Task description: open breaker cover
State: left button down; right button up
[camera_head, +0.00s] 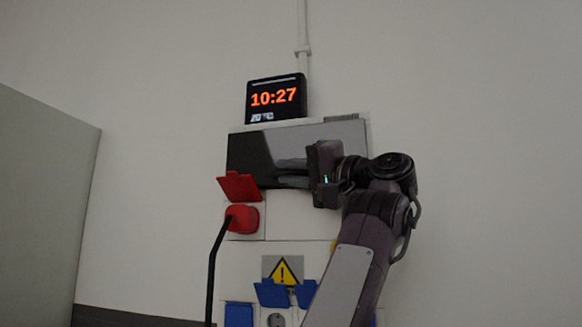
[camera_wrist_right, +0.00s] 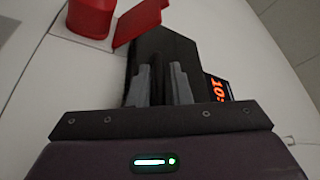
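The breaker cover (camera_head: 250,154) is a wide, dark, glossy panel on the wall unit below the clock. It looks lowered over its box; its right part is hidden behind my gripper and arm. My right gripper (camera_head: 283,174) is in front of the cover's lower middle, its fingers pointing left. In the right wrist view the two grey fingers (camera_wrist_right: 160,82) stand a little apart with the dark cover (camera_wrist_right: 170,48) behind them. Nothing shows clearly held, and I cannot tell whether they touch the cover. My left gripper is not in view.
A red socket (camera_head: 242,218) with a raised red lid (camera_head: 239,186) and a black cable (camera_head: 215,270) is at lower left of the cover. Blue socket lids (camera_head: 272,293) and a yellow warning sign (camera_head: 284,269) are below. A digital clock (camera_head: 276,98) is above.

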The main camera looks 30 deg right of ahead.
jog(key=shift+w+a, duration=0.1)
jog(key=shift+w, duration=0.05)
grip_shut()
